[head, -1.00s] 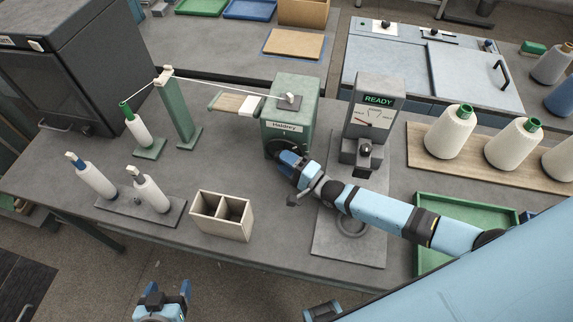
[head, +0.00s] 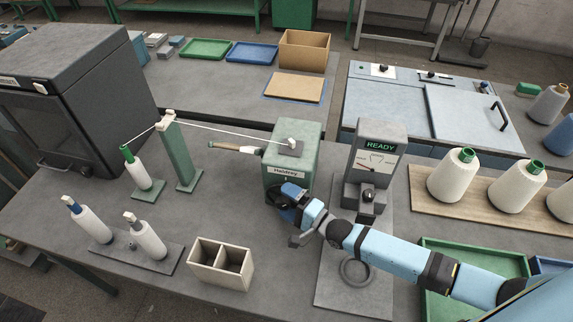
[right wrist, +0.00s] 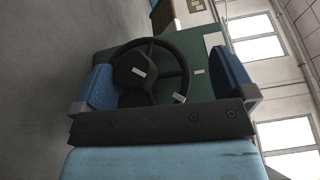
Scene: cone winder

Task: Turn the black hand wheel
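The black hand wheel (right wrist: 132,70) is on the front of the green Haldrey winder (head: 292,160). In the right wrist view its rim, spokes, hub and a small pale mark show. My right gripper (head: 287,194) is in front of the wheel and hides most of it in the head view. In the right wrist view its two blue fingers (right wrist: 167,80) are wide apart, with the wheel between them. The wheel is nearer the left finger; contact cannot be told. My left gripper is out of view.
A grey gauge unit (head: 376,150) reading READY stands right of the winder. A thread runs from the winder to a green post (head: 176,155). A divided wooden box (head: 221,264) stands in front. White cones (head: 452,177) stand on a board at right.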

